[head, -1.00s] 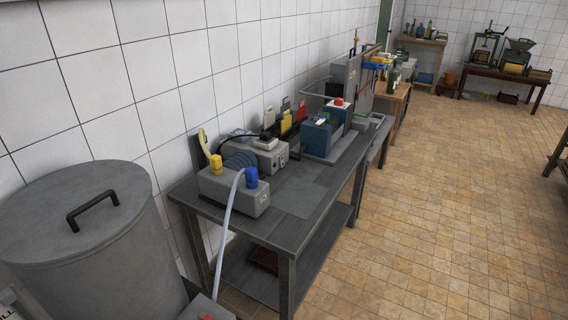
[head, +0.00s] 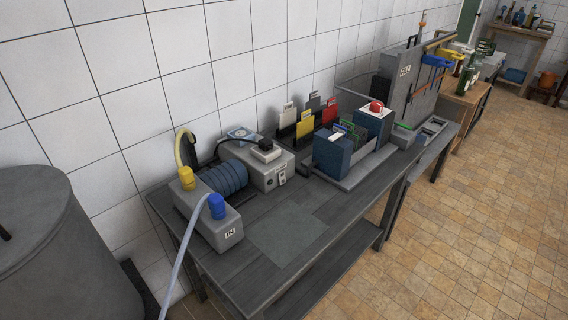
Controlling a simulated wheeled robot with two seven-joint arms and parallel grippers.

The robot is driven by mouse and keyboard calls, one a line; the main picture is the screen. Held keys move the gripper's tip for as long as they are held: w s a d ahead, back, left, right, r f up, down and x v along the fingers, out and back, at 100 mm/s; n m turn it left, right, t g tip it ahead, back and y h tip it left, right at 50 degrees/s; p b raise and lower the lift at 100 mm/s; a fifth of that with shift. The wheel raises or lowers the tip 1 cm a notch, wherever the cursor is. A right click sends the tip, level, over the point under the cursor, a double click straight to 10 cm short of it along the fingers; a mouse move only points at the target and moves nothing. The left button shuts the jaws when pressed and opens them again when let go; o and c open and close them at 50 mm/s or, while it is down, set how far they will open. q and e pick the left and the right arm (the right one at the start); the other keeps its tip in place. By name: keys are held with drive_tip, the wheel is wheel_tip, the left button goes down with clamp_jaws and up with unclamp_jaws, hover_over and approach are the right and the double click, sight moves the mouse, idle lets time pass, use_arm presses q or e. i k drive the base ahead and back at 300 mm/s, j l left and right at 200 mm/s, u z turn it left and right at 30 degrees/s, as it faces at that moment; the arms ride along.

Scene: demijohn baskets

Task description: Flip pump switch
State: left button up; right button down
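The pump stands on the left part of the dark workbench (head: 240,262). Its grey front block (head: 212,222) is marked IN and carries a yellow fitting and a blue fitting with a pale hose. A ribbed blue-grey cylinder (head: 224,177) lies behind the block. I cannot tell which small part is the pump switch. Neither gripper shows in the head view.
A large grey lidded drum (head: 62,255) stands at the left. A blue device (head: 340,160) with a red knob (head: 376,107), several coloured cards and a grey filter unit marked FILL (head: 412,85) occupy the bench's far side. The tiled floor (head: 450,240) at right is clear.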

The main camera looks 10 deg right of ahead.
sight(282, 175)
drive_tip(key=i+l+u, duration=0.15)
drive_tip(key=l, duration=0.25)
drive_tip(key=i+l+u, duration=0.15)
drive_tip(key=l, duration=0.3)
drive_tip(key=l+u, duration=0.15)
drive_tip(key=l, duration=0.25)
